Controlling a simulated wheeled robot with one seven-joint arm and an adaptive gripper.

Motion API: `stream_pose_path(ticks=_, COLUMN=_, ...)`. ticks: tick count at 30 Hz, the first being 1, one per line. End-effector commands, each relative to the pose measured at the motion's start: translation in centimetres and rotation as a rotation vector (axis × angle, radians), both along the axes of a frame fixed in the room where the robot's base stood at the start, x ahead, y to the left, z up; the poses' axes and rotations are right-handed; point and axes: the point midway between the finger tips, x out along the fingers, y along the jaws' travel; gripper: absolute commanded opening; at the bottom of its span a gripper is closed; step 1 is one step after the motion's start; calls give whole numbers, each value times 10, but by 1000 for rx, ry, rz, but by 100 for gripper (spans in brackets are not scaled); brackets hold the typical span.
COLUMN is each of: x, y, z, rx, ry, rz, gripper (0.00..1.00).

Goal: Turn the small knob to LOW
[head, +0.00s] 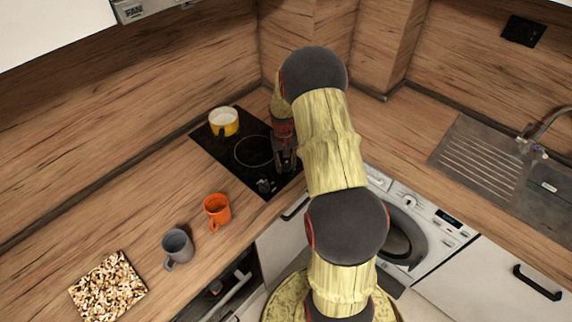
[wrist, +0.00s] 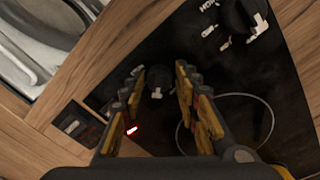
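The small knob (wrist: 157,86) is dark with a white mark and sits on the black hob (head: 222,153). In the wrist view it lies between the tips of my gripper (wrist: 160,82), with a gap to the fingers. I cannot tell whether they touch it or which setting it points to. A larger dark knob (wrist: 242,18) with white lettering beside it is at the top right of the wrist view; a dark knob (head: 265,186) also shows at the hob's front corner in the head view. My gripper (head: 286,164) is open and points down over the hob's right side, hiding the small knob there.
A yellow pot (head: 224,122) stands at the back left of the hob. An orange mug (head: 217,211), a grey mug (head: 177,247) and a speckled board (head: 108,288) are on the counter to the left. A washing machine (head: 428,232) and sink (head: 500,165) are to the right.

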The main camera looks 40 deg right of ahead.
Motion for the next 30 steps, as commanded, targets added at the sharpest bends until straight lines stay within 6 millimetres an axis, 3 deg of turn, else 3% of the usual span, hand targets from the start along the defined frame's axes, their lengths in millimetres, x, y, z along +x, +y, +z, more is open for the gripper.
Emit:
stream_pose_path(ticks=5, x=0, y=0, z=0, rx=0, ry=0, rz=0, gripper=43)
stream_pose_path(ticks=16, x=0, y=0, z=5, rx=-1, ry=-1, rz=0, gripper=43)
stream_pose_path(ticks=20, x=2, y=0, z=23, rx=-2, ry=-3, rz=1, gripper=43)
stream_pose_path(ticks=30, x=3, y=3, z=90, rx=-2, ry=-2, rz=1, gripper=43)
